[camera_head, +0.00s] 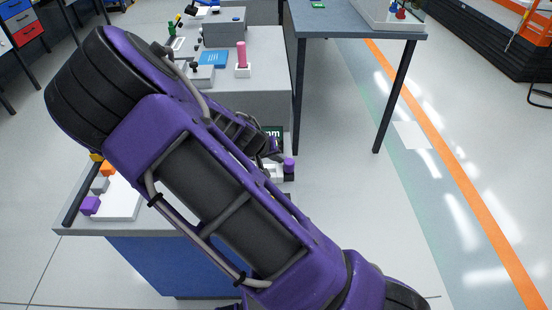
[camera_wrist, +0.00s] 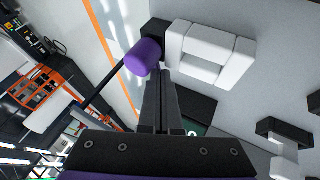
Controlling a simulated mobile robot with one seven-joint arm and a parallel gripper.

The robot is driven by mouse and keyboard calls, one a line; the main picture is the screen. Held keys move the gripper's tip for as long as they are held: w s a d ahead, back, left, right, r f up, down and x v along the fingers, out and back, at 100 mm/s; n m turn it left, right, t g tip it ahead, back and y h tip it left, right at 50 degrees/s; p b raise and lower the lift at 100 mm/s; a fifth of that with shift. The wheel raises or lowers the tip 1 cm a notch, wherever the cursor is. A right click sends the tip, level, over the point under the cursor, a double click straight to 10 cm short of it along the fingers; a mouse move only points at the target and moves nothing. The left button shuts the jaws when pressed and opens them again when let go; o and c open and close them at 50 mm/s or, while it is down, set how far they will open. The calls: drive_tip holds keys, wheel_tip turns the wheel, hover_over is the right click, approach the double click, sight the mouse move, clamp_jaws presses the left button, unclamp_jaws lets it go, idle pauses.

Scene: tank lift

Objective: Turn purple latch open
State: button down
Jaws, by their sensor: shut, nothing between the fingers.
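The purple latch knob (camera_wrist: 145,57) is a short purple cylinder on a black block in the wrist view. A white frame-shaped part (camera_wrist: 210,55) stands right beside it. My gripper (camera_wrist: 161,73) is shut, with nothing between its fingers. Its fingertips are close to the knob's lower right side; I cannot tell whether they touch. In the head view, the purple knob (camera_head: 289,163) shows just past my arm at the end of the bench. My gripper (camera_head: 280,154) is dark and partly hidden there by my arm.
A grey bench (camera_head: 262,95) carries a pink cylinder (camera_head: 242,54), a blue plate (camera_head: 213,59) and other devices. A white board (camera_head: 122,203) with a purple block (camera_head: 90,205) lies at the left. A dark table (camera_head: 350,22) stands behind.

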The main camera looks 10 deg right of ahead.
drive_tip(key=shift+w+d, duration=0.15)
drive_tip(key=shift+d, duration=0.15)
drive_tip(key=shift+a, duration=0.1)
